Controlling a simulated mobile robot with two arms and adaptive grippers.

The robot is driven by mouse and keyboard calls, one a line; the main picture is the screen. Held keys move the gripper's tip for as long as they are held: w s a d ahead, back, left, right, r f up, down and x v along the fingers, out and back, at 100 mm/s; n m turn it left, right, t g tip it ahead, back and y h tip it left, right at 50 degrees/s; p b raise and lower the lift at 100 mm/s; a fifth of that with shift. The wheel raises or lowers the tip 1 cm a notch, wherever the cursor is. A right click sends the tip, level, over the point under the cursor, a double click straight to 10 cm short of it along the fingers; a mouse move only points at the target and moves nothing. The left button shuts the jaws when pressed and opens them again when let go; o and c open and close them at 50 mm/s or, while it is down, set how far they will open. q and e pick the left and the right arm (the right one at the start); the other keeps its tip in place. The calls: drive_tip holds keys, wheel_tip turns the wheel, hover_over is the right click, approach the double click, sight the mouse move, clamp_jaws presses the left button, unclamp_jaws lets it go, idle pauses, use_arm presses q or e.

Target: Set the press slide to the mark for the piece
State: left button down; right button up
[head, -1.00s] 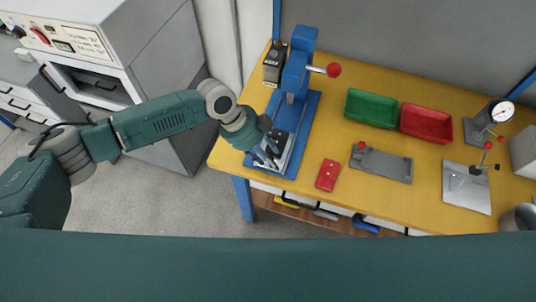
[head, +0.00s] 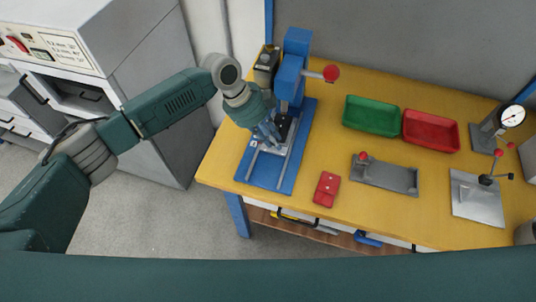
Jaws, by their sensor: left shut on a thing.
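The blue press (head: 292,78) stands at the left end of the yellow bench, with a red ball on its lever (head: 331,73). Its blue base (head: 255,181) carries two pale rails. The dark slide (head: 284,127) sits on the rails near the press column, partly hidden by my gripper. My left gripper (head: 272,137) is shut on the slide from the left. The front of the rails is bare. Any marks along the rails are too small to read. My right gripper is not in view.
A red block (head: 326,189) lies right of the press base. A grey fixture (head: 385,175), a green tray (head: 371,116), a red tray (head: 431,130), a dial gauge (head: 512,116) and a metal plate (head: 477,197) stand farther right. A grey cabinet (head: 150,90) is at left.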

use_arm(q)
drive_tip(key=shift+w+d, duration=0.1)
drive_tip(key=shift+w, duration=0.1)
drive_tip(key=shift+s, duration=0.25)
drive_tip(key=c, duration=1.6)
unclamp_jaws()
drive_tip(key=shift+r, duration=0.1)
drive_tip(key=shift+a+r, duration=0.15)
drive_tip(key=shift+a, duration=0.05)
drive_tip(key=v, duration=1.1)
drive_tip(key=shift+a+r, duration=0.1)
drive_tip(key=shift+r, duration=0.15)
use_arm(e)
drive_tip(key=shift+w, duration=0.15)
